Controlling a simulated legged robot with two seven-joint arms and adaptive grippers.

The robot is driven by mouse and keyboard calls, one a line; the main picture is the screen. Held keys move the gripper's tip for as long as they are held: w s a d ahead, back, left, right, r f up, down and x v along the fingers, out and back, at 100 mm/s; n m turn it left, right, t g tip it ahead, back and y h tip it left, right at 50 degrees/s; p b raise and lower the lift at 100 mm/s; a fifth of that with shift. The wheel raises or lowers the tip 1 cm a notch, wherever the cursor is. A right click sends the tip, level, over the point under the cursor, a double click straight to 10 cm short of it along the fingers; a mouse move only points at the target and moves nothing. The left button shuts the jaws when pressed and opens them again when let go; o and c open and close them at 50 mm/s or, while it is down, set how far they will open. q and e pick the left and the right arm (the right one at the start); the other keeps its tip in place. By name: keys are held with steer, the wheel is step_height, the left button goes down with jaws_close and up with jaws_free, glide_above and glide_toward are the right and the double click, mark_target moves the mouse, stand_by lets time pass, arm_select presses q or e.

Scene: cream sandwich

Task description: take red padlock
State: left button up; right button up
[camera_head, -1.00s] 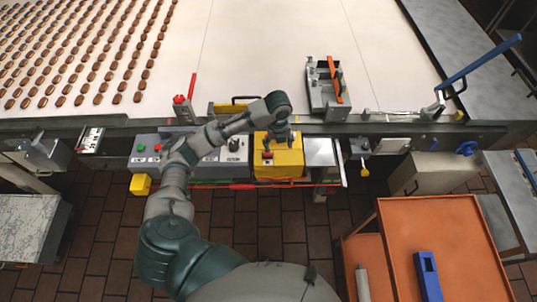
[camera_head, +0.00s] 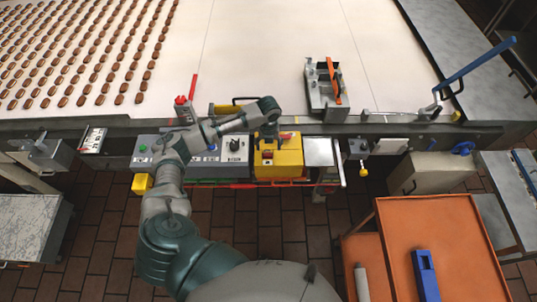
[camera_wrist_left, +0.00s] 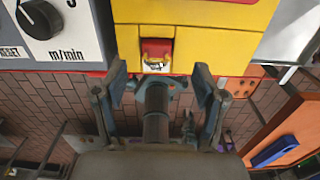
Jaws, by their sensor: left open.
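The red padlock (camera_wrist_left: 157,52) hangs on the front face of the yellow box in the left wrist view, with a small pale metal part at its lower edge. In the head view it is a small red patch (camera_head: 267,155) on the yellow box (camera_head: 288,160). My left gripper (camera_wrist_left: 160,82) is open and empty, its two fingers spread below and to either side of the padlock, apart from it. In the head view my left gripper (camera_head: 267,138) hangs over the yellow box and hides part of it. My right gripper is not in view.
A grey control panel with a black knob (camera_wrist_left: 40,19) stands left of the yellow box. A metal plate (camera_head: 319,152) is to its right. The conveyor (camera_head: 270,50) with rows of brown items lies behind. An orange cart (camera_head: 440,225) with a blue object stands at front right.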

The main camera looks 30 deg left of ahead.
mark_target(268, 150)
arm_select(q)
steer(key=f, duration=0.2)
steer(key=f+p, duration=0.1)
steer(key=f, duration=0.2)
steer(key=shift+s+a, duration=0.2)
steer(key=shift+a+f, duration=0.2)
steer(key=shift+a, duration=0.1)
steer(key=shift+d+r, duration=0.15)
steer(key=shift+d, duration=0.35)
steer(key=c, duration=1.3)
